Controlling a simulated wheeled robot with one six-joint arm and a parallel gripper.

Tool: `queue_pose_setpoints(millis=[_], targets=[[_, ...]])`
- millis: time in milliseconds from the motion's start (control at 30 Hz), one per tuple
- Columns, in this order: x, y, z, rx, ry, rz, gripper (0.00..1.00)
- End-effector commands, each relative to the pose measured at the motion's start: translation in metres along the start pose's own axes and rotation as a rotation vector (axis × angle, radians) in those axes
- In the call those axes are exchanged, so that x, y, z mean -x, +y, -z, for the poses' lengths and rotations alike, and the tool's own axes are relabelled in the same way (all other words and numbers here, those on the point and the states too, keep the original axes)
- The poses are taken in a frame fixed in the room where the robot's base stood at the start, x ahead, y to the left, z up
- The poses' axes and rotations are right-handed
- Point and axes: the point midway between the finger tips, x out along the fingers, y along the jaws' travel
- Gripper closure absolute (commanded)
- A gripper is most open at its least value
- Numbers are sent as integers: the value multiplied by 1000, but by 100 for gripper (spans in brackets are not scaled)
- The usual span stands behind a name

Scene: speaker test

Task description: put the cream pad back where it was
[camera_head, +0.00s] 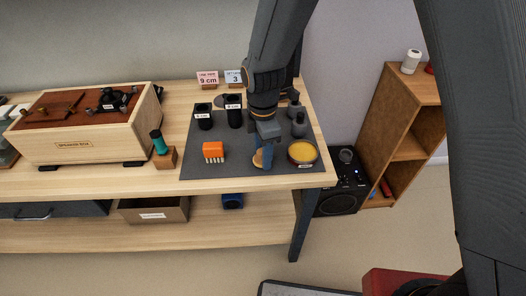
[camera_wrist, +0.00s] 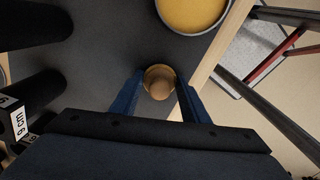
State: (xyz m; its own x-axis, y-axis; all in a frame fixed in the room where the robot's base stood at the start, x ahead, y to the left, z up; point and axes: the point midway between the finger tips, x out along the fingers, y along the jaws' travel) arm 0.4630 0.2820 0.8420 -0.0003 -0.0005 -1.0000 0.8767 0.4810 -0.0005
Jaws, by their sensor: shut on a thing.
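My gripper (camera_head: 264,158) is low over the dark grey mat (camera_head: 235,165). In the wrist view, its two blue fingers (camera_wrist: 160,96) are shut on a small round tan thing with a rounded knob (camera_wrist: 160,82), which looks like the cream pad. In the head view the tan pad (camera_head: 257,159) shows partly beside the finger. I cannot tell whether it touches the mat. A round tin with a yellow filling (camera_head: 302,152) stands just right of my gripper. It also shows at the top of the wrist view (camera_wrist: 192,12).
An orange brush (camera_head: 213,150) lies left of my gripper. Black cylinders (camera_head: 234,112) and a dark bottle (camera_head: 298,124) stand behind. A wooden box (camera_head: 85,135) and a green-handled tool in a block (camera_head: 163,152) are further left. The table's right edge is near the tin.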

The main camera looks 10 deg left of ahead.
Motion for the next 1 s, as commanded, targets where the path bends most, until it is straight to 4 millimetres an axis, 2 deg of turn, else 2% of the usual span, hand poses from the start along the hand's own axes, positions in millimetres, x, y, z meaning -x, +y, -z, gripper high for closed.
queue_pose_setpoints(millis=[333,367,467,767,867,1000], targets=[[-3,0,0,0,0,0,79],[-3,0,0,0,0,0,55],[-3,0,0,0,0,0,40],[-2,0,0,0,0,-1,40],[4,1,0,0,0,-2,40],[20,2,0,0,0,-5,40]])
